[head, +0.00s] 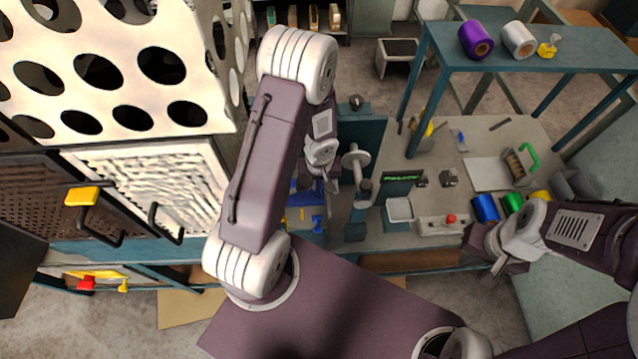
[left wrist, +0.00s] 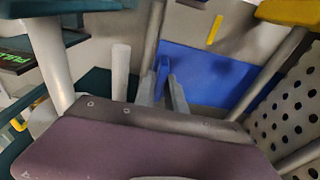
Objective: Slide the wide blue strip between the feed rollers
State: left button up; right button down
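The wide blue strip (left wrist: 215,75) shows in the left wrist view as a flat blue sheet beyond my left gripper (left wrist: 165,88). A narrow upright blue piece is between the two grey fingers; whether they press on it cannot be told. In the head view my left gripper (head: 328,180) hangs over the bench, next to blue parts (head: 302,187) partly hidden by my arm. Pale cylinders stand in the left wrist view, one left of the gripper (left wrist: 121,70); I cannot tell which are the feed rollers. My right gripper (head: 492,262) is over the bench's front right; its fingers are unclear.
Blue and green rolls (head: 485,208) lie near my right gripper. A white tray (head: 400,210) and a box with a red button (head: 450,220) stand mid-bench. A perforated white cabinet (head: 120,75) fills the left. A back table (head: 560,60) holds purple and silver rolls.

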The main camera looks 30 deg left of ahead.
pick_arm(q)
jog(key=shift+s, duration=0.1)
grip_shut()
pick_arm(e)
jog(key=shift+d, duration=0.1)
pick_arm(q)
jog(key=shift+s+a, duration=0.15)
jog(key=shift+a, duration=0.25)
jog(key=shift+s+a+b, duration=0.3)
jog(key=shift+s+a, duration=0.1)
jog(key=shift+a, duration=0.3)
jog(key=shift+s+a+b, duration=0.3)
jog(key=shift+s+a, duration=0.1)
jog(key=shift+a, duration=0.25)
jog(key=shift+s+a, duration=0.15)
pick_arm(e)
jog(key=shift+f, duration=0.7)
pick_arm(q)
jog(key=shift+s+a, duration=0.25)
jog(key=shift+a, duration=0.5)
pick_arm(e)
jog(key=shift+w+d+f, duration=0.25)
jog(key=shift+w+d, duration=0.1)
jog(key=shift+d, duration=0.05)
